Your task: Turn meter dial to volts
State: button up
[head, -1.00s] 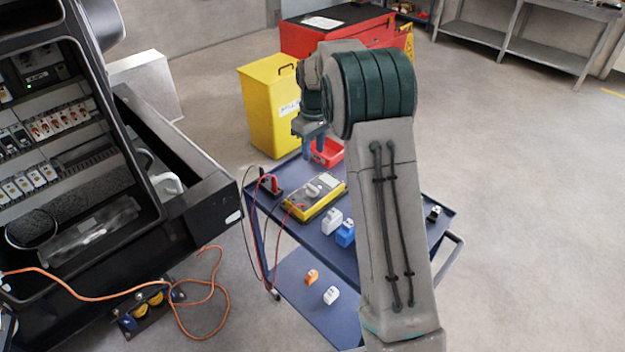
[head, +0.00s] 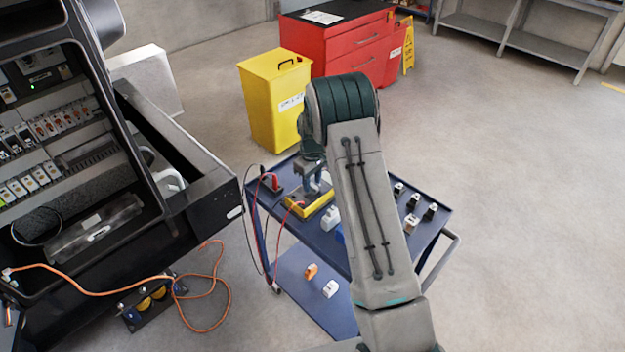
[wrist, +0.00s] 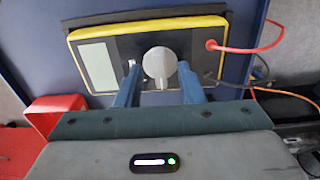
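The meter (wrist: 100,65) has a yellow rim, a dark face and a pale screen; it lies on the blue cart and fills the top of the wrist view. Its round pale dial (wrist: 160,60) has a narrow tab pointing toward my gripper. My gripper (wrist: 159,70) is open, with one blue finger on each side of the dial and a small gap showing to each. I cannot tell whether the tips touch the meter face. In the head view, my gripper (head: 312,188) is over the meter (head: 312,212), hiding most of its face and the dial. The dial markings are not readable.
A red lead (wrist: 250,49) plugs into the meter, and dark leads run beside it. A red tray (wrist: 55,112) is near my gripper. White and black pieces (head: 411,221) stand on the cart's right side. The open black cabinet (head: 190,190) is to the left.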

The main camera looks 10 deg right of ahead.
jog(key=shift+f, duration=0.35)
grip_shut()
jog(key=shift+m+b, duration=0.3)
jog(key=shift+b, duration=0.05)
jog(key=shift+f+m+b, duration=0.15)
jog(key=shift+m+b, duration=1.05)
jog(key=shift+b, duration=0.05)
jog(key=m+b, duration=0.3)
jog(key=m, duration=0.2)
jog(key=shift+m, duration=0.3)
jog(key=shift+r, duration=0.2)
